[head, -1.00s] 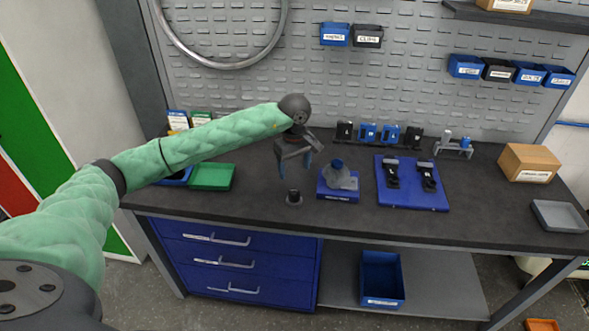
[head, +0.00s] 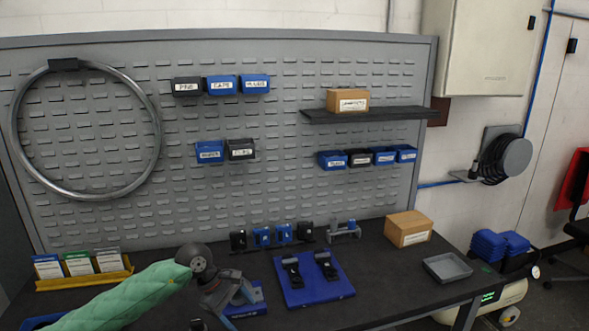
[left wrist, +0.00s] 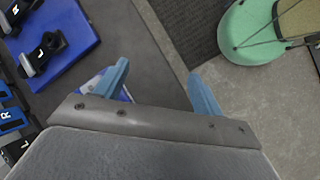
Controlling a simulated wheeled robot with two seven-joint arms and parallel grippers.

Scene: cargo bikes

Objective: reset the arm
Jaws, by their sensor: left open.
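My left arm, in a green padded sleeve, reaches in from the lower left of the head view. Its gripper (head: 238,299) hangs over the workbench (head: 380,297), to the left of the blue board. In the left wrist view the two blue fingers (left wrist: 158,88) are spread apart with nothing between them. Below them are the dark bench top, its edge and the grey floor. My right gripper is not in view.
A blue board (head: 318,291) with two black holders lies near the gripper. A blue base (head: 254,307) is partly hidden behind it. A cardboard box (head: 408,229) and a grey tray (head: 447,267) stand to the right. Bins hang on the pegboard (head: 280,150).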

